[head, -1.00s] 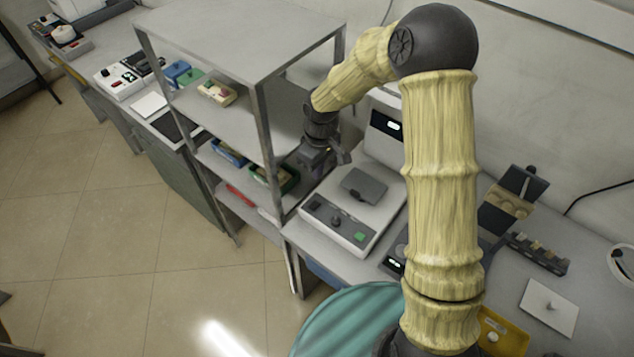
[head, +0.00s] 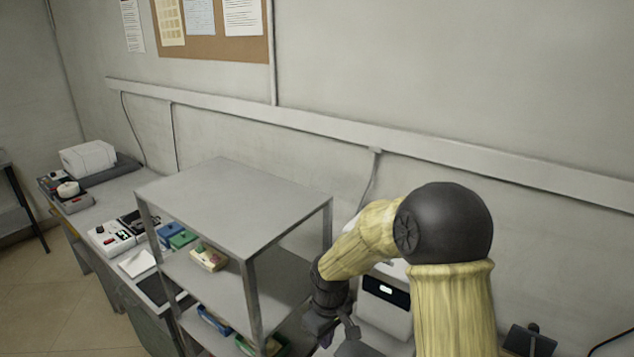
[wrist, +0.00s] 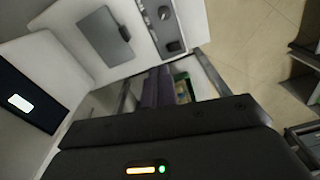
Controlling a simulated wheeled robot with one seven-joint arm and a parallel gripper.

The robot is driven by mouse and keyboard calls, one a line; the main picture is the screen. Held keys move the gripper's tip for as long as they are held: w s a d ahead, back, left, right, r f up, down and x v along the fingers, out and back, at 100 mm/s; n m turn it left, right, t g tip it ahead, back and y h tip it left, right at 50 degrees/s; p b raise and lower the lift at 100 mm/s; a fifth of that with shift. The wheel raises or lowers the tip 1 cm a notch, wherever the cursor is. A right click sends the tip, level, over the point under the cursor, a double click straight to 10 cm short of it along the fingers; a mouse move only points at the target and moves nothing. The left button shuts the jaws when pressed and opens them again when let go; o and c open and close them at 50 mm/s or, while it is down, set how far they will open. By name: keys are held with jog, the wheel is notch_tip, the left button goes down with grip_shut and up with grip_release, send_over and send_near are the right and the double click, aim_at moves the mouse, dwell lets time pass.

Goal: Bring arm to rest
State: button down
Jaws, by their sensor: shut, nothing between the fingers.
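My arm, with pale yellow ribbed covers and a dark elbow, rises at the right of the head view and bends down to the left. My gripper (head: 338,334) is at the lower edge of the head view, just right of the grey rack (head: 235,200). In the wrist view the fingers (wrist: 165,88) are together and hold nothing. They point towards the rack's side, where a green bin (wrist: 184,88) shows behind them. The head view cuts off the lower part of the gripper.
A white instrument with a dark display (head: 386,292) stands right of my gripper, close by. Its grey plate (wrist: 104,38) shows in the wrist view. Small boxes (head: 209,257) sit on the rack's shelf. Other devices (head: 110,239) stand on the bench at left.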

jog(key=s+d+r+m+t, duration=0.1)
jog(key=s+d+r+m, duration=0.2)
jog(key=s+d, duration=0.3)
jog(key=s+d+r+m+t, duration=0.1)
jog(key=s+d+r+m, duration=0.3)
jog(key=s+d+m, duration=0.2)
jog(key=shift+s+d, duration=0.65)
jog(key=shift+s, duration=0.1)
